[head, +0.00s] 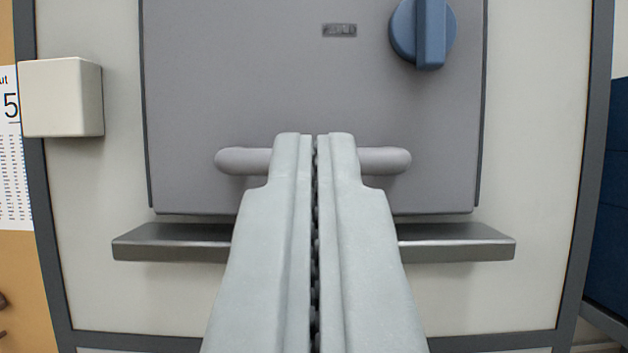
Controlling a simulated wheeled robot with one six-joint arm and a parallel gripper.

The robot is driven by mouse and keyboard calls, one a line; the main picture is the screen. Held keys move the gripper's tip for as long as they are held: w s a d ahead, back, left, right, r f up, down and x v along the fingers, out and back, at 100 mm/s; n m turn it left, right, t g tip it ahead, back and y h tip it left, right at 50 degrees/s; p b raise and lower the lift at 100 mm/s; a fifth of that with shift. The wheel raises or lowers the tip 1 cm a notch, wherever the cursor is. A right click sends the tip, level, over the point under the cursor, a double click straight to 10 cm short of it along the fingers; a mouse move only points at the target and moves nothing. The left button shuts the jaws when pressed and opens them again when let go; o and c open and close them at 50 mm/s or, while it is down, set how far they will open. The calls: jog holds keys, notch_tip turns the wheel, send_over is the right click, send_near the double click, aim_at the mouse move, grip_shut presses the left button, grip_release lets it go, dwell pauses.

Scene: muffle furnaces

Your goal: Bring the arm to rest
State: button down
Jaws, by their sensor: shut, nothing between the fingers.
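My gripper (314,140) is shut and empty, with its two pale grey fingers side by side in the middle of the head view. The fingertips overlap the middle of the grey bar handle (238,161) of a furnace door (230,80). I cannot tell whether they touch the handle or are only in front of it. The door looks closed.
A blue knob (430,32) sits at the door's upper right. A metal ledge (170,243) juts out below the door. A cream box (62,98) sticks out at the left. A dark blue cabinet (607,220) stands at the right edge.

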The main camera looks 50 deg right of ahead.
jog(key=s+a+f+n+t+y, duration=0.3)
jog(key=s+a+n+t+y, duration=0.15)
jog(key=s+a+y, duration=0.2)
jog(key=s+a+f+n+t+y, duration=0.3)
jog(key=s+a+n+y, duration=0.2)
jog(key=s+y, duration=0.3)
jog(key=s+a+f+g+y, duration=0.2)
jog(key=s+f, duration=0.5)
jog(key=f, duration=0.2)
jog(key=s+a+f+g+y, duration=0.2)
jog(key=s+f+g, duration=0.1)
jog(key=s+f, duration=0.4)
notch_tip(320, 180, down, 3)
jog(key=shift+s+a+f+n, duration=0.1)
jog(key=shift+s+a+n, duration=0.1)
jog(key=shift+a+n, duration=0.2)
jog(key=c, duration=2.2)
grip_release()
jog(key=shift+y, duration=0.25)
